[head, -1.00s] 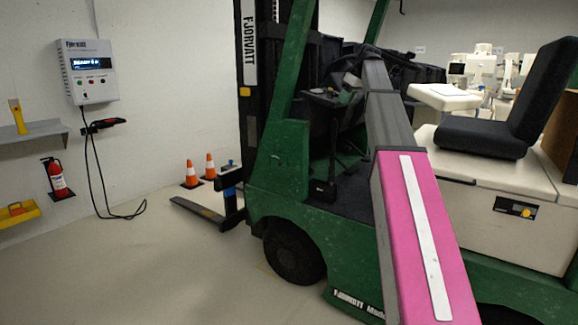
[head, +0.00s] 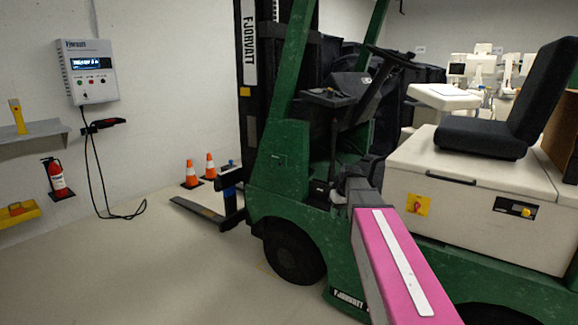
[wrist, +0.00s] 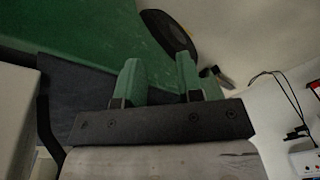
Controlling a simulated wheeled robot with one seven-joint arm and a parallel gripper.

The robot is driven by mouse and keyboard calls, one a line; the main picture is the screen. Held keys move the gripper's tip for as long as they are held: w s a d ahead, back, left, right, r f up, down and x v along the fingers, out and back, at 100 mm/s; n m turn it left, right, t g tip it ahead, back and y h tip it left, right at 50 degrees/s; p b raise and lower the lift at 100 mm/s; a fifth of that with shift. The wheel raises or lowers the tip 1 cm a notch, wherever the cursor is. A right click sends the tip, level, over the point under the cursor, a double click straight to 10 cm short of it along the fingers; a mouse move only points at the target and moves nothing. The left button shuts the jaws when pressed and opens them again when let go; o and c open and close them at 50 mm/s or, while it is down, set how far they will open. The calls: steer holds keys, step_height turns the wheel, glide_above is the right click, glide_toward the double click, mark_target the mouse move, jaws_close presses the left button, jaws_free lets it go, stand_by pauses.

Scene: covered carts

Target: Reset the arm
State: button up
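My arm, with a pink link and a white strip, reaches up from the bottom of the head view toward the forklift (head: 285,185). My gripper is beyond the arm's dark grey end, and its fingers cannot be made out in the head view. In the wrist view my gripper (wrist: 158,72) shows two separate green-tinted fingers with a clear gap between them. Nothing is held between them. The forklift's green body and a dark wheel (wrist: 170,35) lie beyond the fingers in that tilted view.
The forklift's beige seat box (head: 470,185) has a red switch on a yellow plate (head: 417,205). Its steering wheel (head: 388,56) and black seat (head: 535,100) stand above. A wall charger (head: 88,72) hangs at left. Orange cones (head: 191,174) stand near the forks. The floor at left is clear.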

steer(key=s+f+m+g+h, duration=0.1)
steer(key=s+f+m, duration=0.2)
steer(key=s+f, duration=1.4)
steer(key=s, duration=0.2)
steer(key=shift+s+a+f+h, duration=0.35)
steer(key=shift+f+h, duration=0.05)
